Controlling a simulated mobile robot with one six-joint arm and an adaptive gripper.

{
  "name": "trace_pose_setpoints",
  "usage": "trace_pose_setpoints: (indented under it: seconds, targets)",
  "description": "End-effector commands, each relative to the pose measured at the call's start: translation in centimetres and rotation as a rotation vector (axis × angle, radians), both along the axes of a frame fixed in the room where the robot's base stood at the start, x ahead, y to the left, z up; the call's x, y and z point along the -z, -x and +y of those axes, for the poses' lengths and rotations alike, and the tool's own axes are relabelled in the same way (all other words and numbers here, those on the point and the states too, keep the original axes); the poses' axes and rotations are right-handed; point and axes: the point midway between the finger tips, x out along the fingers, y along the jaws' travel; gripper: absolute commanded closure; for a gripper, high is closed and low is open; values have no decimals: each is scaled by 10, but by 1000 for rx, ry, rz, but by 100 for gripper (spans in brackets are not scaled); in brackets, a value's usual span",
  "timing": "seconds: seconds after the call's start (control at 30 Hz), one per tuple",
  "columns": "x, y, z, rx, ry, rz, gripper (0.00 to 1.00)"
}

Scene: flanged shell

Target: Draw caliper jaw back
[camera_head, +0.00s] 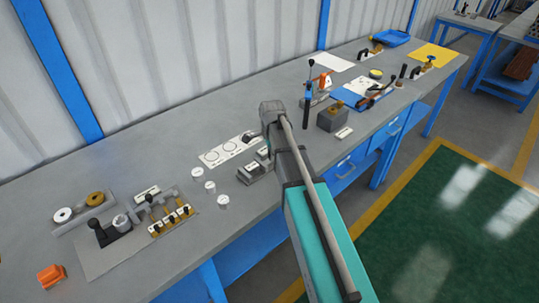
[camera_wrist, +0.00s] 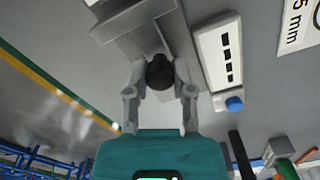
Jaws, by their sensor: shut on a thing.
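In the wrist view the two fingers of my gripper (camera_wrist: 160,80) stand on either side of a dark round knob (camera_wrist: 160,70) and are closed on it. The knob sits at the near end of a grey metal caliper fixture (camera_wrist: 145,30) with a step-shaped body. A pale readout plate (camera_wrist: 222,55) with dark marks and a blue button (camera_wrist: 234,103) lies right of it. In the head view the fixture (camera_head: 254,172) lies on the bench beside my arm. My arm hides the knob and the fingertips there.
A white card with circles (camera_head: 228,150) and several small white cylinders (camera_head: 210,187) lie left of the fixture on the grey bench (camera_head: 150,160). A dark block with a brass top (camera_head: 332,119) stands right of my arm. The valve panel (camera_head: 165,215) is at lower left.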

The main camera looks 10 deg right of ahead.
Motion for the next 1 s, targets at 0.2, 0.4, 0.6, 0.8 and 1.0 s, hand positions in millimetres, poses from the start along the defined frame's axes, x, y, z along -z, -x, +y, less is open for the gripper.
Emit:
trace_pose_setpoints:
  seconds: [0.2,0.4,0.6,0.8,1.0]
  targets:
    - [0,-3,-4,3,10,-6,58]
    - [0,-2,-3,2,9,-5,34]
    - [0,-2,-2,2,8,-4,34]
    - [0,0,0,2,7,-4,34]
    - [0,5,10,1,7,-4,34]
